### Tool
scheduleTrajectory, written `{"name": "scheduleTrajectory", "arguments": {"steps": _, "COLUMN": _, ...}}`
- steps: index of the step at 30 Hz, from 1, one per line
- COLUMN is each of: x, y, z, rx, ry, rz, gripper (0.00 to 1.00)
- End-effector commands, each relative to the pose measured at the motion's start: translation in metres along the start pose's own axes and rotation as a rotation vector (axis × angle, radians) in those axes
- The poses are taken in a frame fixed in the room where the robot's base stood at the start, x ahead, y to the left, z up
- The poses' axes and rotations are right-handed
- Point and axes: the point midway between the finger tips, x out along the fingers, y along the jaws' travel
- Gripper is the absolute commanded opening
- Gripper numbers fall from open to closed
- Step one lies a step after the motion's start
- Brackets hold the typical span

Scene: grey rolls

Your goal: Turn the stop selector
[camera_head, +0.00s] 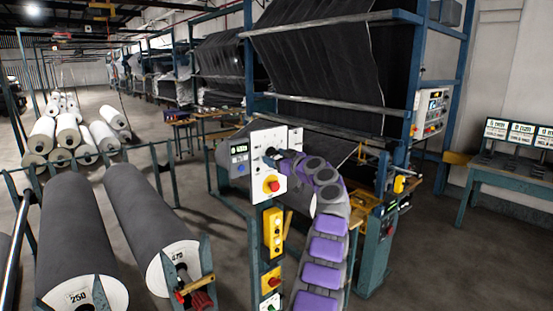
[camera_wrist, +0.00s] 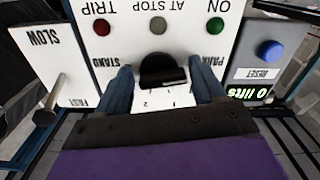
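The stop selector is a black knob (camera_wrist: 163,72) on a white panel (camera_wrist: 130,45), shown upside down in the wrist view. The words STAND and PARK stand to its left and right. Red, dull grey-green and green lamps sit above it, by TRIP, AT STOP and ON. My gripper (camera_wrist: 163,92) has its two blue fingers apart, one on each side of the knob. A gap shows between the knob and each finger. In the head view my gripper (camera_head: 272,155) is at the white panel (camera_head: 262,140), and it mostly hides the knob there.
A blue RESET button (camera_wrist: 270,50) and a lit counter (camera_wrist: 249,93) are right of the panel; a SLOW/FAST plate (camera_wrist: 42,60) is left. A red mushroom button (camera_head: 273,185) sits below my gripper.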

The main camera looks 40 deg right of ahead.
Motion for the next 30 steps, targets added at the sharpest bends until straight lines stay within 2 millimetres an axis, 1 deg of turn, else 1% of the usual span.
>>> {"name": "scheduleTrajectory", "arguments": {"steps": 1, "x": 0.0, "y": 0.0, "z": 0.0, "rx": 0.0, "ry": 0.0, "rz": 0.0, "gripper": 0.64}}
{"name": "scheduleTrajectory", "arguments": {"steps": 2, "x": 0.0, "y": 0.0001, "z": 0.0, "rx": 0.0, "ry": 0.0, "rz": 0.0, "gripper": 0.61}}
{"name": "scheduleTrajectory", "arguments": {"steps": 12, "x": -0.0003, "y": 0.0006, "z": 0.0, "rx": 0.0, "ry": 0.0, "rz": 0.001, "gripper": 0.28}}
{"name": "scheduleTrajectory", "arguments": {"steps": 13, "x": -0.0003, "y": 0.0006, "z": 0.0, "rx": 0.0, "ry": 0.0, "rz": 0.001, "gripper": 0.26}}
{"name": "scheduleTrajectory", "arguments": {"steps": 23, "x": -0.0004, "y": 0.0007, "z": -0.0002, "rx": 0.054, "ry": 0.001, "rz": 0.001, "gripper": 0.26}}
{"name": "scheduleTrajectory", "arguments": {"steps": 30, "x": -0.0006, "y": 0.0004, "z": -0.0012, "rx": 0.209, "ry": 0.001, "rz": 0.001, "gripper": 0.26}}
